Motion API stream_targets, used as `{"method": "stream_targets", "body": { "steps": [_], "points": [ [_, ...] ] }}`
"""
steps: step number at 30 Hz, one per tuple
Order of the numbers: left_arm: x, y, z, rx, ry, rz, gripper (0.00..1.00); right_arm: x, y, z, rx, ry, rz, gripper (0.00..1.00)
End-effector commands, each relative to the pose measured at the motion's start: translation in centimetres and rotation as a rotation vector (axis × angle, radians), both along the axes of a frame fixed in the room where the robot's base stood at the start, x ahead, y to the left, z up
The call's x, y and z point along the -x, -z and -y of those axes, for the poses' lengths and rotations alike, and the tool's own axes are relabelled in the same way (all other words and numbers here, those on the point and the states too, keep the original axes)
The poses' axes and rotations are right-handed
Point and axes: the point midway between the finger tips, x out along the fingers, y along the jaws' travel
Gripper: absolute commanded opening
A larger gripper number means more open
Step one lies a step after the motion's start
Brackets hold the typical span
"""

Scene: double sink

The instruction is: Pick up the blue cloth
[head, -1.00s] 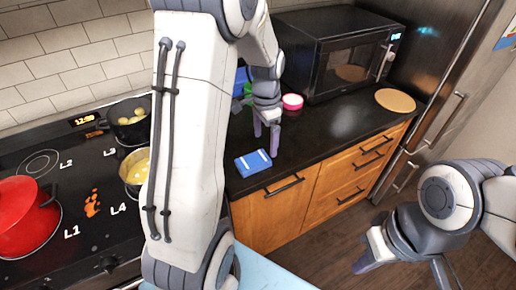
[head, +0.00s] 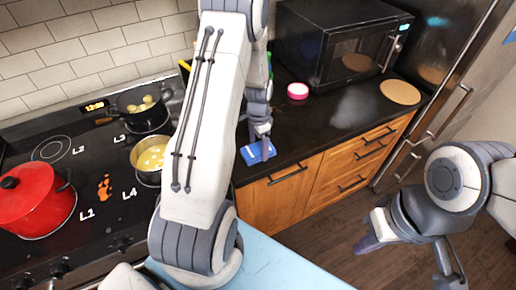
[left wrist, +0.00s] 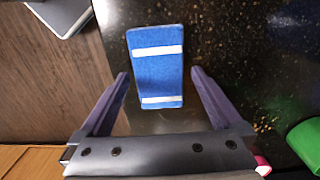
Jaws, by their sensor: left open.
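The blue cloth (head: 252,156) with white stripes lies flat on the black counter, close to its front edge. In the left wrist view the cloth (left wrist: 156,75) sits between and just beyond the two open fingertips of my left gripper (left wrist: 158,74), with a gap on each side. In the head view my left gripper (head: 265,152) is right over the cloth and hides part of it. My right gripper (head: 410,262) is open and empty, out over the floor at the lower right, far from the cloth.
A green object (left wrist: 306,143) is near my left gripper. A pink-and-white round container (head: 298,91), a microwave (head: 340,50) and a round board (head: 400,92) stand along the counter. The stove at left holds a red pot (head: 35,202), a yellow-filled pot (head: 140,152) and a black pan (head: 128,118).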

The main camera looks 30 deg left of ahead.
Motion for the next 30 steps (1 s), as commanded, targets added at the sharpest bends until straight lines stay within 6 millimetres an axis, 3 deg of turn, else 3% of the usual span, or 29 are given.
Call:
{"method": "stream_targets", "body": {
  "steps": [8,14,23,30],
  "points": [
    [0.0,0.4,0.0,0.0,0.0,0.001,1.0,0.0,-0.1,0.0,0.0,0.0,0.0,0.0],
    [0.0,0.4,0.0,0.0,0.0,0.001,0.27,0.0,-0.1,0.0,0.0,0.0,0.0,0.0],
    [0.0,0.2,0.0,-0.001,0.0,0.002,0.26,0.0,0.0,0.0,0.0,0.0,0.0,0.0],
    [-0.1,-1.7,-0.1,-0.002,0.0,0.006,0.26,0.0,0.9,0.0,0.0,0.0,0.0,0.0]
  ]
}}
